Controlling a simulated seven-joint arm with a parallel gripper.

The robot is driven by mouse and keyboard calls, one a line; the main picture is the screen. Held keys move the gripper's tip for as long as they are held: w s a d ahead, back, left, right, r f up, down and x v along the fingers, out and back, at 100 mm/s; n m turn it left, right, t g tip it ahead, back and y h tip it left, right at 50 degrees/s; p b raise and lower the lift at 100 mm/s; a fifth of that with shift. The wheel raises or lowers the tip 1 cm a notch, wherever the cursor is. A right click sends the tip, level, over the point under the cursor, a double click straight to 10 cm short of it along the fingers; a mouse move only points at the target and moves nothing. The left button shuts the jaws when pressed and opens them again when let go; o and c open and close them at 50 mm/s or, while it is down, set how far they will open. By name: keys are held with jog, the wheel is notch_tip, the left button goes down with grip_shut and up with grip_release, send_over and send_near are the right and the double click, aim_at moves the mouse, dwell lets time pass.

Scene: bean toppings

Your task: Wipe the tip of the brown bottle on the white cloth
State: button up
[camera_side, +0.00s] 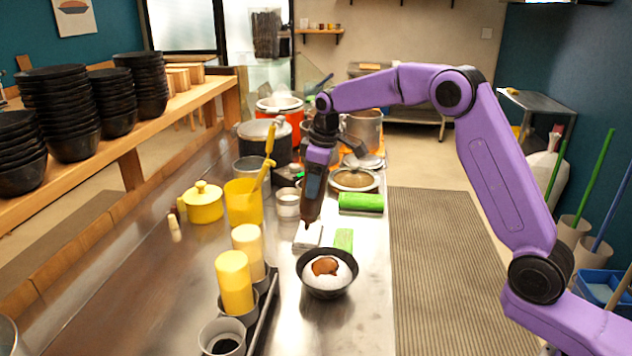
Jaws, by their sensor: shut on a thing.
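My gripper (317,158) is shut on the brown bottle (313,192) and holds it tip down. The bottle is nearly upright, with a slight lean. Its dark tip is at the far edge of the white cloth (309,239), which lies flat on the steel counter. I cannot tell whether the tip touches the cloth or hovers just over it. The bottle hides part of the cloth's far side.
A black bowl (327,289) with white food and a brown topping stands just in front of the cloth. A green cloth (344,239) lies right of it, and a green block (361,202) behind. Yellow bottles (235,284) and a yellow container (243,205) stand left.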

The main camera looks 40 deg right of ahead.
jog(key=shift+w+d+f+t, duration=0.3)
jog(key=shift+w+d+f, duration=0.2)
jog(key=shift+w+d, duration=0.3)
jog(key=shift+w+d+f, duration=0.95)
jog(key=shift+w+d, duration=0.7)
jog(key=shift+w, duration=0.1)
jog(key=shift+s+a, duration=1.9)
jog(key=shift+f, duration=0.7)
jog(key=shift+w+d, duration=0.1)
jog(key=shift+d, duration=0.05)
jog(key=shift+w+d, duration=1.75)
jog(key=shift+d, duration=0.05)
